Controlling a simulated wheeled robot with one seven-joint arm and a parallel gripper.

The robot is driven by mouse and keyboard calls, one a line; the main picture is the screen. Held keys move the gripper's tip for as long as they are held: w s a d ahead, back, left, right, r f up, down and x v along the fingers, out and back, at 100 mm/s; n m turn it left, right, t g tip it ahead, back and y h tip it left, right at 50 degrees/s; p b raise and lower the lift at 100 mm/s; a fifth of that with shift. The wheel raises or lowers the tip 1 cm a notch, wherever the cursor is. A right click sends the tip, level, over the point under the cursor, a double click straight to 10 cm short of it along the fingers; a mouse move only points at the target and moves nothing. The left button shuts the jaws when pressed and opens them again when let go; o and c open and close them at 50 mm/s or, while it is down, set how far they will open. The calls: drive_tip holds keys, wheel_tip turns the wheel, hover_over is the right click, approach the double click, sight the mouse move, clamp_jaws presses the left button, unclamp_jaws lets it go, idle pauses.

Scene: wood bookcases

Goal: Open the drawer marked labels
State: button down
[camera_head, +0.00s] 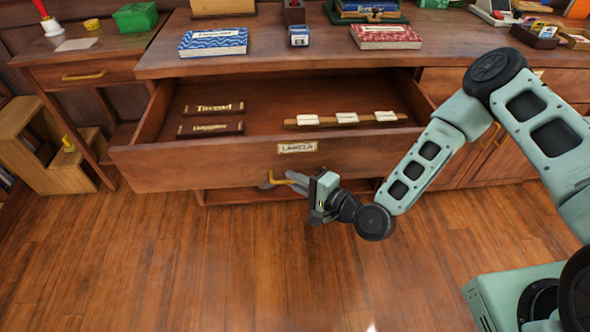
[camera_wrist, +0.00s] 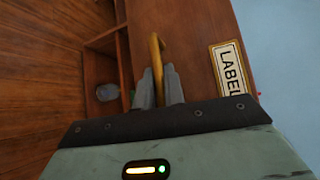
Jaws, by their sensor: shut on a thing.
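The drawer marked labels (camera_head: 230,158) is pulled well out from under the desktop, and its inside shows. Its label plate (camera_head: 297,147) is on the front and also shows in the wrist view (camera_wrist: 229,77). The brass handle (camera_head: 292,178) sits below the plate; in the wrist view the handle (camera_wrist: 156,52) runs between the fingers. My gripper (camera_head: 281,183) is shut on the handle, in front of the drawer; in the wrist view its fingertips (camera_wrist: 159,82) are on either side of it. The part of the handle between the fingers is partly hidden.
Inside the drawer are two dark titled blocks (camera_head: 211,127) and a wooden strip with white cards (camera_head: 345,120). The desktop (camera_head: 290,58) holds books and boxes. A wooden step stool (camera_head: 62,165) stands at the left. The floor (camera_head: 200,260) in front is clear.

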drive_tip(key=shift+s, duration=0.15)
drive_tip(key=c, duration=1.5)
unclamp_jaws()
drive_tip(key=p+v, duration=0.2)
drive_tip(key=v, duration=1.5)
drive_tip(key=shift+s, duration=0.2)
drive_tip(key=shift+d, duration=0.1)
